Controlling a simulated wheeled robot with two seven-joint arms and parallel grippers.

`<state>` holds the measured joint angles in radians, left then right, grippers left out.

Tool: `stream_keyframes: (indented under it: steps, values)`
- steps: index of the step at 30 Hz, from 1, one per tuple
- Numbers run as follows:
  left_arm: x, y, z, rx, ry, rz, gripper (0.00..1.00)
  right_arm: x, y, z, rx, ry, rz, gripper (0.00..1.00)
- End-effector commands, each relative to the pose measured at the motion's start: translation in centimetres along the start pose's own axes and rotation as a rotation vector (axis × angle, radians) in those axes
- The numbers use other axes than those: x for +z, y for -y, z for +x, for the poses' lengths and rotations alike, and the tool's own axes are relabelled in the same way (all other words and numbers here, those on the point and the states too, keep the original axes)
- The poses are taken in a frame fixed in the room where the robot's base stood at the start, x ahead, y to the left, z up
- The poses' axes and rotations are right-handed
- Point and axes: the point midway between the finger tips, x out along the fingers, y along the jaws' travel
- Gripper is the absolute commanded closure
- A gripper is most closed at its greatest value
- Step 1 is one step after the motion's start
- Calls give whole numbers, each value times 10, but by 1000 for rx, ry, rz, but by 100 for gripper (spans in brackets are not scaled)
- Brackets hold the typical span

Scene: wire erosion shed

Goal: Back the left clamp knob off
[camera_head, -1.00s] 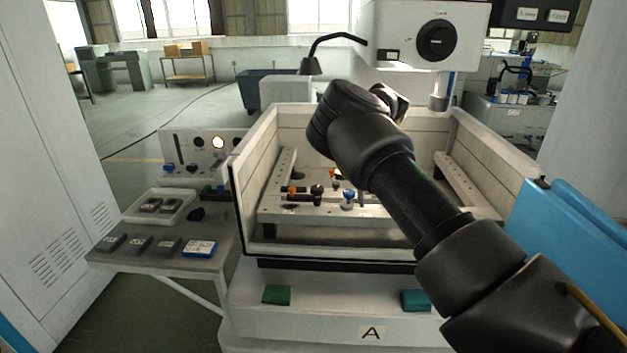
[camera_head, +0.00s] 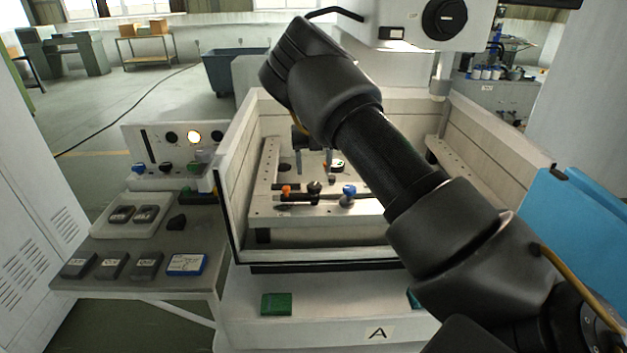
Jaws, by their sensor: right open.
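In the head view, the work tank (camera_head: 243,150) holds a light fixture plate with small clamp parts on it. An orange knob (camera_head: 287,190) is at the left of the front row, a black knob (camera_head: 315,187) is beside it, and a blue knob (camera_head: 349,190) is farther right. I cannot tell for sure which one is the left clamp knob. My right gripper (camera_head: 314,164) points down inside the tank, behind and above the black knob. Its two fingers are apart with nothing between them. My right forearm hides the tank's middle right. My left gripper is out of view.
The tank walls surround the fixture, and the machine head (camera_head: 408,22) hangs behind my right arm. A side table (camera_head: 140,278) at left carries a tray (camera_head: 158,228), several dark blocks and a blue-edged box (camera_head: 187,264). A blue panel (camera_head: 590,215) stands at right.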

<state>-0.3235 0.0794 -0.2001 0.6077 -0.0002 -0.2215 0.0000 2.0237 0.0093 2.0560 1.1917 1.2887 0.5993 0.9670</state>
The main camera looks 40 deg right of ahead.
Motion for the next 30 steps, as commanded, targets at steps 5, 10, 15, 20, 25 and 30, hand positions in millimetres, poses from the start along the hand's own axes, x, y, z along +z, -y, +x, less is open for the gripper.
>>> stream_keyframes:
  steps: [5, 10, 15, 20, 25, 30]
  values:
    - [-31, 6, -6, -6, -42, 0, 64, -1, 1, 30, -1, -3, 0, 41]
    - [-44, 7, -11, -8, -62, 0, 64, 0, 0, 48, 1, -1, 0, 41]
    - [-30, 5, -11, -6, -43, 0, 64, 0, 0, 55, 0, 1, 0, 41]
    - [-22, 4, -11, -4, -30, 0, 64, 0, 0, 56, 1, 1, 0, 41]
    - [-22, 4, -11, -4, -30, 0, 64, 0, 0, 55, 1, 1, 0, 55]
    - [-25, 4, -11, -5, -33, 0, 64, 0, 0, 55, 1, 1, 0, 77]
